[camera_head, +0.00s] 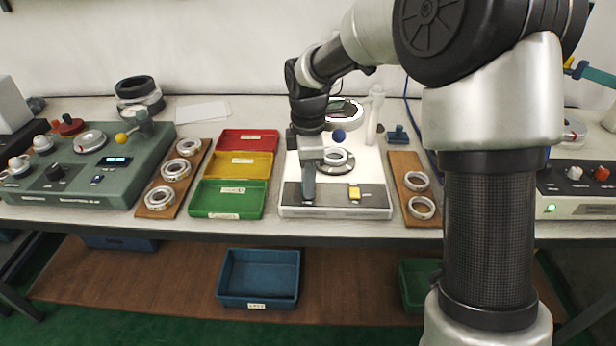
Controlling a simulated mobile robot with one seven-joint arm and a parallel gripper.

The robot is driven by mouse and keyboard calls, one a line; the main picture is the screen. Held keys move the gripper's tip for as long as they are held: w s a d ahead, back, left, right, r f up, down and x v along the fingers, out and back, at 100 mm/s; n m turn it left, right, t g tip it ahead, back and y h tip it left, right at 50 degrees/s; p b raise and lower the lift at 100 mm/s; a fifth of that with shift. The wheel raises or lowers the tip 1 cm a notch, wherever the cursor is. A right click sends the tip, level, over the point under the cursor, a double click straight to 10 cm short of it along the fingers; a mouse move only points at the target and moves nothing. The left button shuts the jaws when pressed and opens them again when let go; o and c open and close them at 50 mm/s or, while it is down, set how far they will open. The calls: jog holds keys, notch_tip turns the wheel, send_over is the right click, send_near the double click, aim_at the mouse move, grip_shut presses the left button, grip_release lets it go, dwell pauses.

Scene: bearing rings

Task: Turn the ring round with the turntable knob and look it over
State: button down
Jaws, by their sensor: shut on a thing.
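The inspection stand (286,170) is a pale, lit box with a dark front panel on the bench. A silver ring (345,165) lies on its top, just right of my gripper. My gripper (308,196) reaches straight down to the left part of the front panel. It is shut on the turntable knob, which its fingers hide. A round magnifier with a bright rim (358,112) stands behind the ring, and a blue ball (339,135) shows below it. A yellow switch (354,192) sits right of my gripper on the panel.
Red (248,136), yellow (242,165) and green (228,199) trays stand left of the stand. Wooden boards with silver rings lie on both sides (158,192) (405,163). A green control unit (60,165) fills the left. My arm covers much of the right.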

jog(key=shift+m+p, duration=0.9)
jog(key=shift+m, duration=1.1)
jog(key=c, duration=1.5)
grip_release()
jog(key=r+p, duration=0.1)
jog(key=r, duration=0.4)
jog(key=r+p, duration=0.1)
jog(key=r, duration=0.5)
jog(key=r+p, duration=0.2)
jog(key=r, duration=0.4)
jog(key=shift+s+a+r, duration=0.1)
jog(key=shift+s+r, duration=0.1)
jog(key=shift+s, duration=0.15)
